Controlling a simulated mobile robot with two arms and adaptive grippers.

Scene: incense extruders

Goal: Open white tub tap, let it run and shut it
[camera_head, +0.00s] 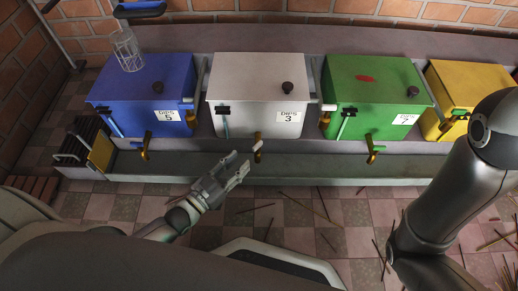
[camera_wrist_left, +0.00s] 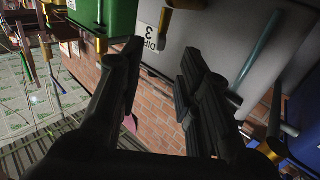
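The white tub (camera_head: 258,88), labelled "DIPS 3", stands between the blue and green tubs. Its brass tap with a pale tip (camera_head: 257,146) hangs at the lower front. My left gripper (camera_head: 239,168) is just below and left of this tap in the head view, with its fingers apart and nothing between them. In the left wrist view, the fingers (camera_wrist_left: 160,75) are spread, with the white tub (camera_wrist_left: 225,35) behind the right-hand finger. A brass part (camera_wrist_left: 180,8) shows at the top edge there, partly cut off. My right gripper is out of view.
A blue tub (camera_head: 150,82), a green tub (camera_head: 370,85) and a yellow tub (camera_head: 460,85) share the ledge. A clear glass (camera_head: 127,50) stands on the blue tub. A trough (camera_head: 310,166) runs below the taps. Thin sticks (camera_head: 320,215) litter the tiled floor.

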